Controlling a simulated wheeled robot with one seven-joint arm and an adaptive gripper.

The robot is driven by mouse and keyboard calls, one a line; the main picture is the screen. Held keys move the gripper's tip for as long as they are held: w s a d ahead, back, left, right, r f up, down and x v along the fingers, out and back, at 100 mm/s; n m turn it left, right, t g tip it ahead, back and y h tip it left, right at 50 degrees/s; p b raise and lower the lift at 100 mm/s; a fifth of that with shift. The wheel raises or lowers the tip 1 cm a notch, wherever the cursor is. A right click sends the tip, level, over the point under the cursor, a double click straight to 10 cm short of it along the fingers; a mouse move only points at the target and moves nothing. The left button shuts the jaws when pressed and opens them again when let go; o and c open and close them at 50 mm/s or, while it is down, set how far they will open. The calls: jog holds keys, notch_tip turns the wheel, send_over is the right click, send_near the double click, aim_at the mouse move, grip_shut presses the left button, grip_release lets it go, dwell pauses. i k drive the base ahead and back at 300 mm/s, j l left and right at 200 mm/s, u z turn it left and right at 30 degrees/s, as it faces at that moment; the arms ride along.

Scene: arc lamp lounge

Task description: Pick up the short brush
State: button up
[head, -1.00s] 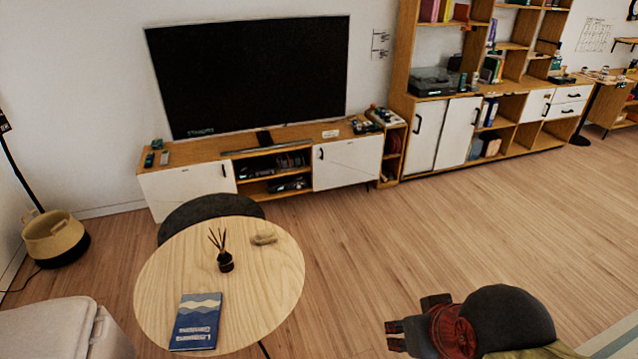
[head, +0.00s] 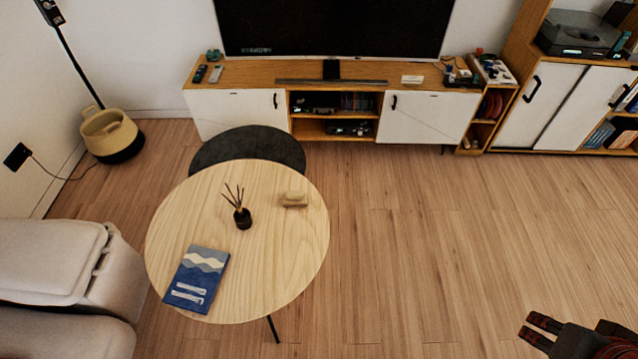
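A small beige, block-like object (head: 294,200) lies near the right far edge of the round light-wood table (head: 285,260). It may be the short brush, but its bristles cannot be made out. My gripper (head: 539,331) is at the lower right corner, partly cut off by the frame. It is over the floor, well to the right of the table and apart from everything on it. Two dark finger parts point left, and nothing shows between them. How far they are spread cannot be told.
A black reed diffuser (head: 243,218) and a blue book (head: 198,279) share the tabletop. A dark round table or stool (head: 248,146) sits behind it. A pale sofa (head: 60,260) is at left, a TV cabinet (head: 420,118) behind. The wood floor (head: 430,240) right of the table is clear.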

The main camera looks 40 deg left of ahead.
aim_at(290, 198)
jog(key=i+u, duration=0.35)
jog(key=i+l+u, duration=0.2)
jog(key=i+u, duration=0.15)
jog(key=i, duration=0.15)
jog(key=i+l+u, duration=0.35)
jog(key=i+u, duration=0.2)
jog(key=u, duration=0.25)
jog(key=i+l+u, duration=0.1)
jog(key=u, duration=0.4)
jog(key=i+l+u, duration=0.2)
jog(key=u, duration=0.25)
jog(key=i+l+u, duration=0.25)
jog(key=u, duration=0.25)
jog(key=i+l+u, duration=0.1)
jog(key=l+u, duration=0.2)
jog(key=u, duration=0.15)
jog(key=i+l+u, duration=0.15)
jog(key=l+u, duration=0.2)
jog(key=i+l+u, duration=0.1)
jog(key=l+u, duration=0.15)
jog(key=u, duration=0.15)
